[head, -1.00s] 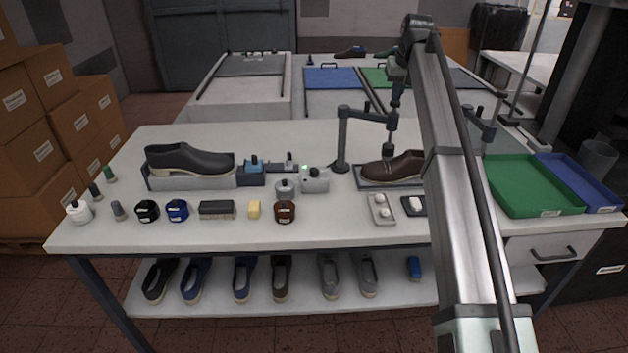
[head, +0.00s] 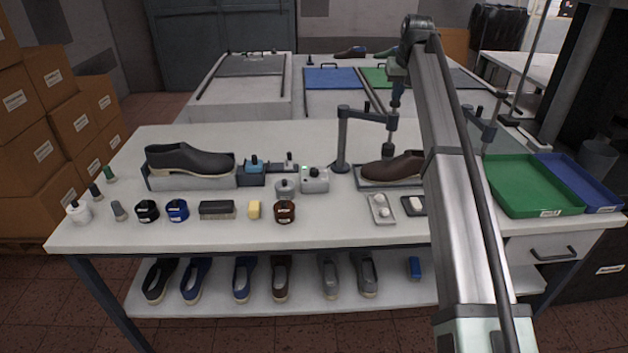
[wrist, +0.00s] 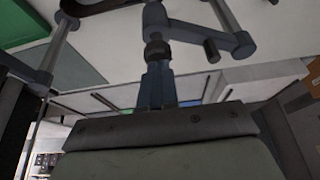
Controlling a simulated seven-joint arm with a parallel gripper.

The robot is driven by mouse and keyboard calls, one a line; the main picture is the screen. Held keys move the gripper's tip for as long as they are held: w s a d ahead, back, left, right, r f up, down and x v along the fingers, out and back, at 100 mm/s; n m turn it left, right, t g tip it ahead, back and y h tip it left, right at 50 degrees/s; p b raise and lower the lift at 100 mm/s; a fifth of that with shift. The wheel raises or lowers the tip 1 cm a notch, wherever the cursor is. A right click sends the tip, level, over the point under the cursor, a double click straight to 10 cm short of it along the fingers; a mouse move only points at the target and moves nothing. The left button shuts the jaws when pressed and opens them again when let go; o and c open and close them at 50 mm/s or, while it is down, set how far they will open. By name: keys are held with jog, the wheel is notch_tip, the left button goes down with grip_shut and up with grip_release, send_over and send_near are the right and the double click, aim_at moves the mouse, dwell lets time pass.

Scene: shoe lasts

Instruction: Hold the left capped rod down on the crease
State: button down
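A brown shoe (head: 388,168) lies on a grey stand under the left capped rod (head: 391,140), which hangs upright from the jointed arm of a dark post. The rod's lower end is at the top of the shoe; whether it presses there is too small to tell. My gripper (head: 396,76) points down at the rod's upper end, partly behind my arm. In the wrist view its fingers (wrist: 157,84) are close together around the rod's top, just above a dark collar (wrist: 156,50). The crease is not clearly visible, and the shoe's right end is hidden by my arm.
The left post (head: 342,140) stands beside the shoe, and a second rod's post (head: 482,125) is right of my arm. Green (head: 530,190) and blue trays (head: 578,180) lie at the right. A black shoe (head: 190,160) and several small containers fill the left side.

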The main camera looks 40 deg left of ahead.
jog(key=shift+r, duration=2.45)
